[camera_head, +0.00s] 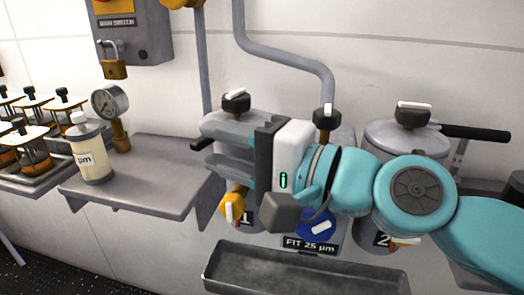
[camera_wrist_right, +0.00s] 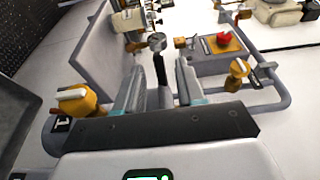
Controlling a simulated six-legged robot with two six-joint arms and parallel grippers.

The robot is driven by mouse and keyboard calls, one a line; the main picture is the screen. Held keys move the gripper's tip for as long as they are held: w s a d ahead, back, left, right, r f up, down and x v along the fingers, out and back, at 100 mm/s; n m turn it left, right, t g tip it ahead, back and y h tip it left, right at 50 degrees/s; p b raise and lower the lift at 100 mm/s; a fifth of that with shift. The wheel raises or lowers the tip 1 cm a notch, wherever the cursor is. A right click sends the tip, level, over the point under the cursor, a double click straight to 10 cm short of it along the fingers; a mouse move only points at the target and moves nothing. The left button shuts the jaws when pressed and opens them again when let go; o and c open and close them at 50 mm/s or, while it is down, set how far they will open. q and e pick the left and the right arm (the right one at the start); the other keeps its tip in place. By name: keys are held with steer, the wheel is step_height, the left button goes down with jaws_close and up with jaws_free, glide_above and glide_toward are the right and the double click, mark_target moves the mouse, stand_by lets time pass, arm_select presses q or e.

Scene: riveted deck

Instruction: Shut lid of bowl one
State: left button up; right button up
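Bowl one, marked 1 (camera_head: 245,218), stands behind my right gripper and is mostly hidden by it. Its grey lid carries a black knob (camera_head: 236,101). A dark handle (camera_head: 200,144) sticks out to the left past my fingers. My right gripper (camera_head: 215,147) points left across the front of the bowl. In the right wrist view its two grey fingers stand apart, with the dark handle (camera_wrist_right: 161,68) between them and gaps on both sides. How the lid sits on its rim is hidden. My left gripper is not in view.
Bowl two (camera_head: 405,138) stands right, its black handle (camera_head: 475,133) sticking out. A grey trough (camera_head: 300,270) lies below. A shelf (camera_head: 140,190) at left holds a bottle (camera_head: 91,150) and gauge (camera_head: 110,103). A yellow valve (camera_head: 233,205) and a pipe (camera_head: 290,57) are close by.

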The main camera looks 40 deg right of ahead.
steer(key=v, duration=0.8)
steer(key=shift+s, duration=0.35)
steer(key=shift+d, duration=0.1)
